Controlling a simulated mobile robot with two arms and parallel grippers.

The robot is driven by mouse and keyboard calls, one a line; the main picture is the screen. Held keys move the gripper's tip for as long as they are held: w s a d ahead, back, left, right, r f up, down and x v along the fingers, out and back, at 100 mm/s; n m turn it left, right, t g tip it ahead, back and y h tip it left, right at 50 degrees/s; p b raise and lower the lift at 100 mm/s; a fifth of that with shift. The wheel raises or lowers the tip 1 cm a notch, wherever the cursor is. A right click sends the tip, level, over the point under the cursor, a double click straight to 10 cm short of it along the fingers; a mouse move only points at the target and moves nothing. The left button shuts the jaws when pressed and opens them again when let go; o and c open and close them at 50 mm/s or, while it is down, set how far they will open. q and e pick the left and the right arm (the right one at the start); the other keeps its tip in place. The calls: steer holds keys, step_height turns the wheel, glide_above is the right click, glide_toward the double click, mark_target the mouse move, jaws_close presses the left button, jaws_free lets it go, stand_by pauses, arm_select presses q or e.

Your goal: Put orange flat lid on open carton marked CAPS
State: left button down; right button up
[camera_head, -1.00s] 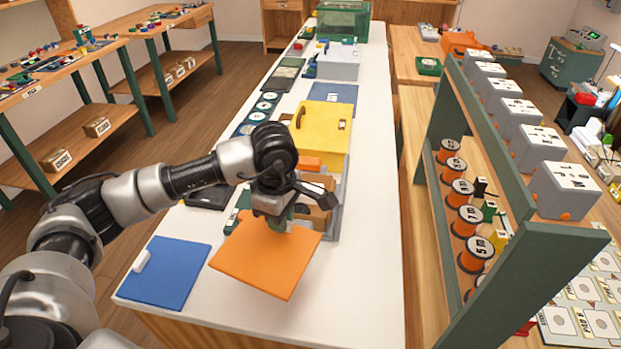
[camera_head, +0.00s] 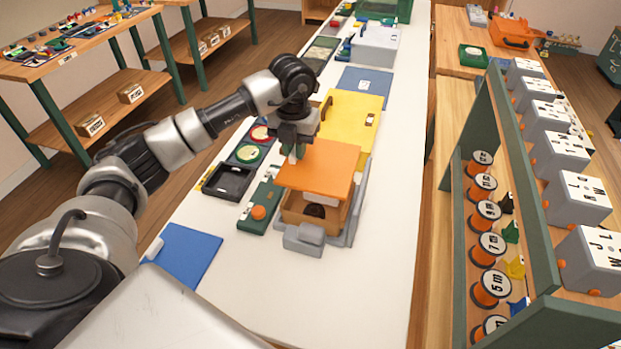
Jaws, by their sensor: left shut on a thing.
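The orange flat lid (camera_head: 322,168) is held by my left gripper (camera_head: 297,152), which is shut on its far-left side. The lid is over the open carton (camera_head: 292,207), a brown box on the white table. It covers the carton's far part, and the near part shows open with a dark round item inside. I cannot tell whether the lid touches the carton's rim. No CAPS marking is readable on the carton. My right gripper is not in view.
A yellow panel (camera_head: 352,115) lies just behind the carton. A grey block (camera_head: 304,239) stands at its near side. A green box with an orange knob (camera_head: 260,208) and a black tray (camera_head: 228,182) are to the left. The near white table (camera_head: 330,290) is clear.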

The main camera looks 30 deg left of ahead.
arm_select(q)
step_height(320, 180, down, 8)
steer(key=shift+s+r+p, duration=0.1)
steer(key=shift+r+p, duration=0.05)
steer(key=shift+p, duration=0.45)
steer(key=shift+f, duration=0.25)
steer(key=shift+f+b, duration=0.3)
steer(key=shift+b, duration=0.05)
steer(key=c, duration=1.1)
jaws_free()
steer(key=shift+r, duration=0.1)
